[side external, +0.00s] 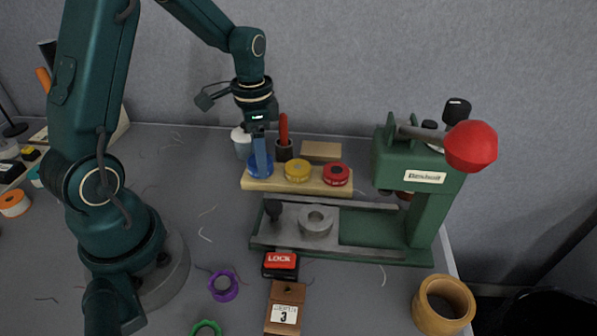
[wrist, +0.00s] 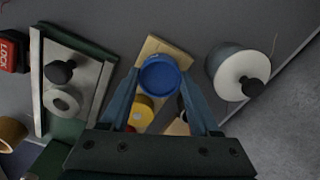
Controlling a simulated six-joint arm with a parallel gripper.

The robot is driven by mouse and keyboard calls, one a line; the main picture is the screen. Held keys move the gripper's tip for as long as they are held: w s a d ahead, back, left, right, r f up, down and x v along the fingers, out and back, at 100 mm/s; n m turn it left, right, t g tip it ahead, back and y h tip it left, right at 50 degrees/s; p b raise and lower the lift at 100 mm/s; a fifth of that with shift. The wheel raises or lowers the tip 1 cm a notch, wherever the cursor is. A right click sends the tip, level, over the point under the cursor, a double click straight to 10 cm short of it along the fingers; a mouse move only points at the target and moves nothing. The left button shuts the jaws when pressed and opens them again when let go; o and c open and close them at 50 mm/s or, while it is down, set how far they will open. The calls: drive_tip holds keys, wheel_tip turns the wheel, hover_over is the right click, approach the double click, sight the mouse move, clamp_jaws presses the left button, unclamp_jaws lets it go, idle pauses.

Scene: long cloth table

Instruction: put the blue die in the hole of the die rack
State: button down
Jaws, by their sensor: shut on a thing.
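The blue die (side external: 262,171) is a round blue disc at the left end of the wooden die rack (side external: 338,190). My gripper (side external: 260,157) points down and is shut on it. In the wrist view the blue die (wrist: 160,77) sits between the two fingers and over one end of the rack (wrist: 152,46). The hole beneath it is hidden, and I cannot tell whether the die is fully seated. A yellow die (side external: 298,171) and a red die (side external: 336,175) sit in the rack to its right.
A green press (side external: 418,172) with a red ball handle stands right of the rack; its bed holds a grey ring (side external: 316,222). Behind the rack are a white-topped container (side external: 241,143), a red-handled tool (side external: 283,132) and a wooden block (side external: 321,151).

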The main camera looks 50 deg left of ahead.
drive_tip(key=shift+f, duration=0.15)
drive_tip(key=shift+c, duration=0.6)
unclamp_jaws()
wheel_tip(320, 180, up, 12)
drive_tip(key=s+d+n+t, duration=0.4)
drive_tip(key=s+d+t, duration=0.1)
drive_tip(key=s+d, duration=0.5)
drive_tip(key=shift+s+d+r+t, duration=0.3)
drive_tip(key=shift+s+d+r, duration=0.05)
drive_tip(key=shift+d, duration=0.05)
